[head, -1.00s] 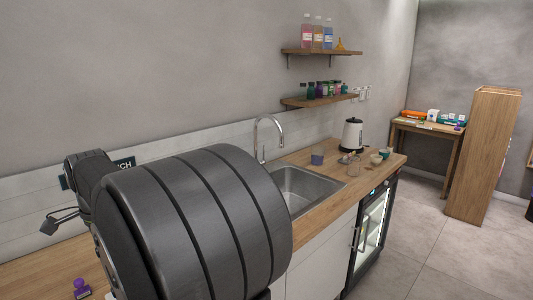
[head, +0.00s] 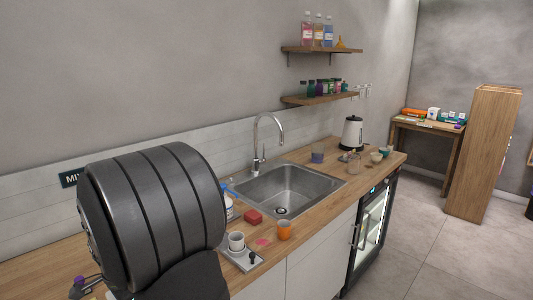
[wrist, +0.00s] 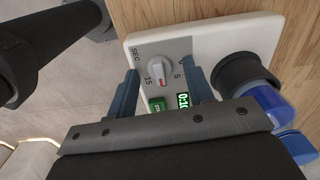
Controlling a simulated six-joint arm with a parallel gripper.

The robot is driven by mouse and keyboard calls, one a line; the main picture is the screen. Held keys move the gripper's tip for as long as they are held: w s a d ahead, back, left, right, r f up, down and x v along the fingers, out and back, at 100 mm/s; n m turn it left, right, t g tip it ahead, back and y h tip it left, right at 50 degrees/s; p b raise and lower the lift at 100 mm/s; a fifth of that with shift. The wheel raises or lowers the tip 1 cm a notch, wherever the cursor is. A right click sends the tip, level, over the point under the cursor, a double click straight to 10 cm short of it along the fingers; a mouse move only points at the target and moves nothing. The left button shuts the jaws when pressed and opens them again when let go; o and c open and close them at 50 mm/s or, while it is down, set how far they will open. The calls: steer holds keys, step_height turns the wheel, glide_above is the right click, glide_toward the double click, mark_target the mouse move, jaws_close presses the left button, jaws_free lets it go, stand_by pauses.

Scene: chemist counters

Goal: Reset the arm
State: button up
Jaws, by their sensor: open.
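I cannot tell whether the fingers touch the panel. In the head view my dark arm fills the left foreground, and the gripper is hidden.
A black round holder (wrist: 243,82) and a blue object (wrist: 268,103) are close right of the fingers. A purple-topped object (head: 79,284) is at lower left.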

steer(key=n, duration=0.8)
steer(key=shift+n, duration=0.3)
steer(key=n, duration=0.4)
steer(key=shift+n, duration=1.9)
